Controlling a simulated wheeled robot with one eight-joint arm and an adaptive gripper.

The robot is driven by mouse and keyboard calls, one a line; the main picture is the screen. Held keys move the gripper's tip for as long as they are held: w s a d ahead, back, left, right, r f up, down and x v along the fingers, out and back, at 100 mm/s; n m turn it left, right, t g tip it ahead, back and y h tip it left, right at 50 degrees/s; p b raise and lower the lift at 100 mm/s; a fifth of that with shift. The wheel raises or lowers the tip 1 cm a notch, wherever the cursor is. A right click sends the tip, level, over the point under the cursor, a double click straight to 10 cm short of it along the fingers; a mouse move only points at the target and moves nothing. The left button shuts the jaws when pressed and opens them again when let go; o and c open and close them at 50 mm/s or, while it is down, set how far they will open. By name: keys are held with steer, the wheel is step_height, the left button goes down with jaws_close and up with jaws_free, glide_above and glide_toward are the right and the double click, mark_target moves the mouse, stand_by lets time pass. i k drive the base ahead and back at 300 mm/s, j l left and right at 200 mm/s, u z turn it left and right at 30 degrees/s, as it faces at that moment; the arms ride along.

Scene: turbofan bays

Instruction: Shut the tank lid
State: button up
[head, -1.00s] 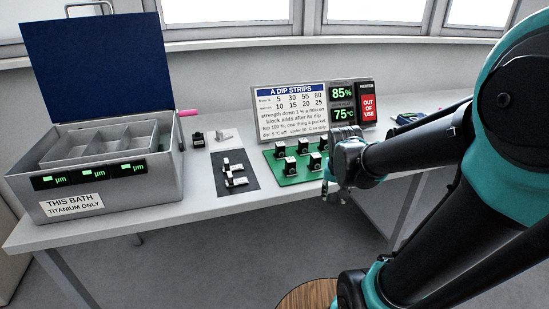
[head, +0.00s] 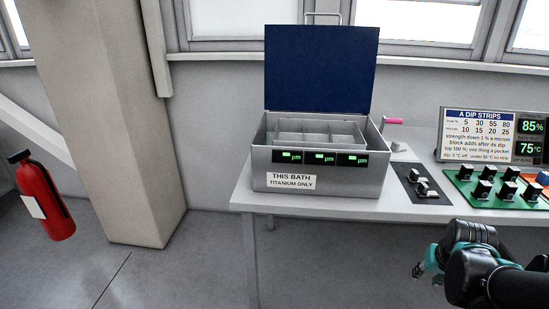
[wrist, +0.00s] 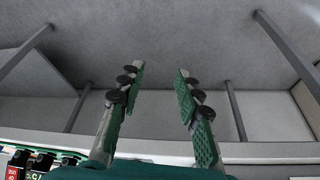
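The tank (head: 225,185) is a grey metal box on the bench, with a "THIS BATH TITANIUM ONLY" label and three green readouts on its front. Its lid (head: 320,70) is a dark blue panel standing upright at the tank's back edge, open, with a metal handle (head: 323,14) at its top. Grey compartments (head: 318,138) show inside. My gripper (head: 418,271) is in front of the bench, low and right of the tank, apart from it. In the wrist view my gripper (wrist: 160,72) is open, with nothing between its green-padded fingers.
A pink-handled part (head: 393,121) sticks out at the tank's right side. Right of it are a dark pad (head: 411,170) with small parts, a green board (head: 470,200) with black blocks, and a dip-strips sign (head: 486,135). A pillar (head: 115,110) and fire extinguisher (head: 45,205) stand left.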

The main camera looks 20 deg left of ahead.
mark_target(316, 67)
steer(key=k+j, duration=0.15)
steer(key=j, duration=0.3)
steer(key=k+j, duration=0.1)
steer(key=j, duration=0.3)
steer(key=k+j, duration=0.15)
steer(key=j, duration=0.3)
steer(key=k+j, duration=0.1)
steer(key=j, duration=0.35)
steer(key=i+j+z, duration=0.15)
steer(key=j, duration=0.2)
steer(key=i+j+z, duration=0.15)
steer(key=j, duration=0.25)
steer(key=i+j+z, duration=0.15)
steer(key=i+j, duration=0.15)
steer(key=k+j+u, duration=0.1)
steer(key=u, duration=0.3)
steer(key=k+j+u, duration=0.1)
steer(key=u, duration=0.25)
steer(key=i+j, duration=0.2)
steer(key=j, duration=0.15)
steer(key=i+j+u, duration=0.1)
steer(key=i+j, duration=0.15)
steer(key=j, duration=0.1)
